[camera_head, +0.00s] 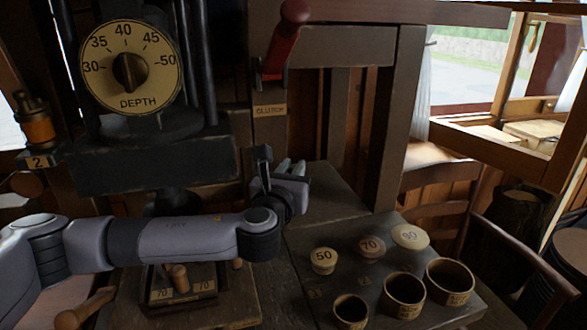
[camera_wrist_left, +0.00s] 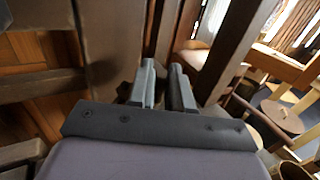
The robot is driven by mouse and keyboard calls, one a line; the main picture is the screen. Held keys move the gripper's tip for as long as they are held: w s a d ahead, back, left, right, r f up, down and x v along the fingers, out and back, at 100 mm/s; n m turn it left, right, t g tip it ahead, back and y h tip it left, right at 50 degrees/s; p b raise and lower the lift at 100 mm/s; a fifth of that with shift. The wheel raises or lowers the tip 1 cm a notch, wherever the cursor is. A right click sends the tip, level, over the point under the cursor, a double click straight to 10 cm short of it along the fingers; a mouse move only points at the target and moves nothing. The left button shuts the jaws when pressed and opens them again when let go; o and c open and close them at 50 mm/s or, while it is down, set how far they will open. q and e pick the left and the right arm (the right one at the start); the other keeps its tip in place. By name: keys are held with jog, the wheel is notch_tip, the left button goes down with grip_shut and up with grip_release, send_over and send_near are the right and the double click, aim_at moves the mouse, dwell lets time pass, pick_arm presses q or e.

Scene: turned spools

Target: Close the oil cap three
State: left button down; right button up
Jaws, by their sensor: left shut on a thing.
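My left gripper (camera_head: 291,166) is in the middle of the head view, below the plate marked CLUTCH, with its fingers pointing away from me. In the left wrist view its two fingers (camera_wrist_left: 163,80) are close together with a narrow dark gap. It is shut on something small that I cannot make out. Oil cap three cannot be picked out in either view. A brass oiler (camera_head: 36,120) with a dark top stands at the far left above a tag marked 2. My right gripper is not in view.
A DEPTH dial (camera_head: 130,68) and a red-handled clutch lever (camera_head: 285,35) are on the machine ahead. Plugs marked 50 (camera_head: 323,258), 70 (camera_head: 371,246) and 90 (camera_head: 410,237) stand on the bench by several open cups (camera_head: 404,292). A chair (camera_head: 440,180) is at right.

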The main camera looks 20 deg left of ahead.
pick_arm(q)
jog(key=shift+s+a+m+h, duration=0.1)
jog(key=shift+s+m+h, duration=0.15)
jog(key=shift+m+h, duration=0.65)
jog(key=shift+h, duration=0.3)
jog(key=c, duration=1.1)
grip_release()
jog(key=shift+c, duration=0.2)
jog(key=shift+s, duration=0.1)
jog(key=s+b, duration=0.1)
jog(key=s, duration=0.6)
jog(key=shift+a, duration=0.25)
jog(key=shift+o, duration=0.3)
